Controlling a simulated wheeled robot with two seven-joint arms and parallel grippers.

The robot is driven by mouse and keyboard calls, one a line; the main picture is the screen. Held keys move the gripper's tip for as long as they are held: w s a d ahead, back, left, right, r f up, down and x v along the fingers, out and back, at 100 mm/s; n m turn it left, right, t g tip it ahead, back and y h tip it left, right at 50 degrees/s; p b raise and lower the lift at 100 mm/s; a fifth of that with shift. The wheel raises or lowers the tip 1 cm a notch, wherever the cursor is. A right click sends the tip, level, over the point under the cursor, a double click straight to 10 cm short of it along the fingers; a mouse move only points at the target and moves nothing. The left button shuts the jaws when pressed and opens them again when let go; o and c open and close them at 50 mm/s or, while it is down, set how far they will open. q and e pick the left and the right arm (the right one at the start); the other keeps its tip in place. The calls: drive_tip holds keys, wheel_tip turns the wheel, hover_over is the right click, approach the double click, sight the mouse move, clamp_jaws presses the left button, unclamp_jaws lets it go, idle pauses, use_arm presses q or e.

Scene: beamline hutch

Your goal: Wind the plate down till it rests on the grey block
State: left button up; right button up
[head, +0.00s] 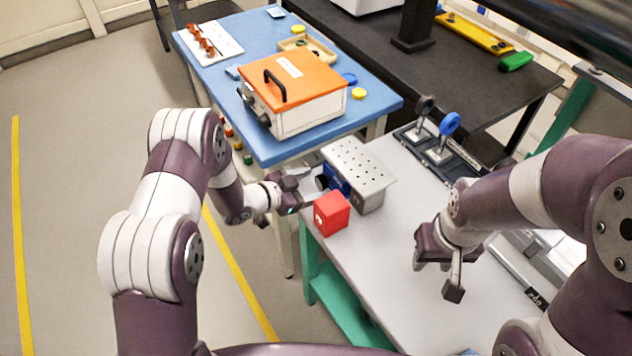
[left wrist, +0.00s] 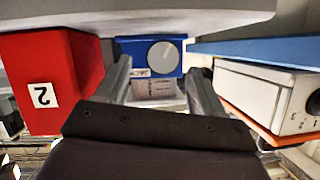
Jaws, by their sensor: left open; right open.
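The perforated grey plate (head: 358,163) tops the blue jack (head: 337,181) at the near left end of the grey bench. The grey block (head: 371,201) is under the plate's right side; I cannot tell whether they touch. The jack's dark knob (head: 321,182) faces my left gripper (head: 303,194), which is open and short of it. The left wrist view, upside down, shows the grey round knob (left wrist: 162,55) on the jack's blue face, beyond and between the open fingers (left wrist: 160,75). My right gripper (head: 447,270) is open and empty above the bench, right of the block.
A red block (head: 331,214) marked 2 in the left wrist view (left wrist: 45,85) stands close beside the jack, at the bench edge. An orange-lidded box (head: 293,92) sits on the blue table behind. Mounted optics (head: 440,140) stand farther back. The bench's middle is clear.

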sight(318, 182)
use_arm(q)
drive_tip(key=x, duration=0.3)
drive_tip(key=shift+w+a+f, duration=0.15)
drive_tip(key=shift+w, duration=0.05)
drive_tip(key=shift+s, duration=0.15)
drive_tip(key=shift+c, duration=1.2)
drive_tip(key=c, duration=0.8)
use_arm(e)
drive_tip(key=shift+w, duration=0.2)
drive_tip(key=shift+r, duration=0.15)
use_arm(q)
drive_tip(key=shift+a+n+g+h+p, duration=0.15)
drive_tip(key=shift+n+g+h+p, duration=0.4)
drive_tip(key=shift+n+g, duration=0.4)
drive_tip(key=shift+n+g+h, duration=0.45)
drive_tip(key=shift+n, duration=0.9)
use_arm(e)
drive_tip(key=shift+r, duration=0.55)
